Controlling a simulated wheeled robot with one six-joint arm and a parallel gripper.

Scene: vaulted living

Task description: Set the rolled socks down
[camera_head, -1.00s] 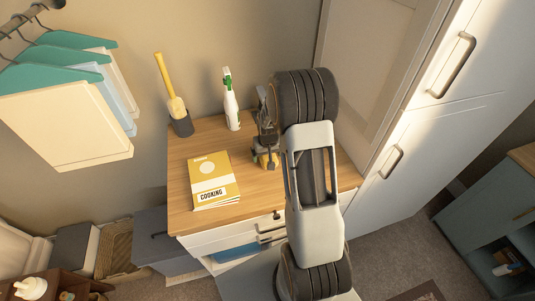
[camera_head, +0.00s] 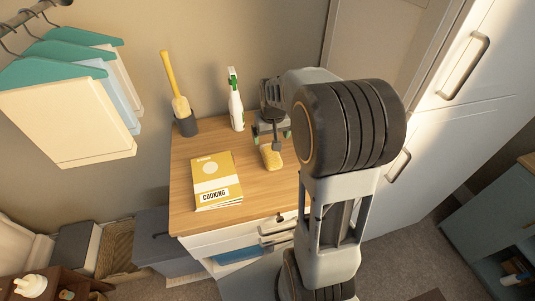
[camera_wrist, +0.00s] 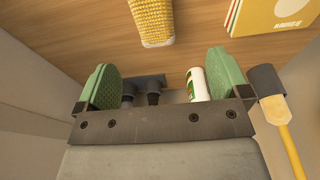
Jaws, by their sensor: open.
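The rolled socks (camera_head: 271,157) are a yellow bundle lying on the wooden top of the dresser (camera_head: 225,142). In the wrist view the socks (camera_wrist: 153,20) show a knitted texture at the top edge, partly cut off by the frame. My gripper (camera_head: 271,133) is behind the socks in the head view. In the wrist view my gripper (camera_wrist: 163,65) has its two green pads wide apart with nothing between them. The socks lie beyond the fingertips, apart from them.
A yellow cooking book (camera_head: 216,180) lies left of the socks. A white spray bottle (camera_head: 236,105) and a grey holder with a yellow-handled brush (camera_head: 186,125) stand at the back. A tall white cabinet (camera_head: 450,120) is at the right.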

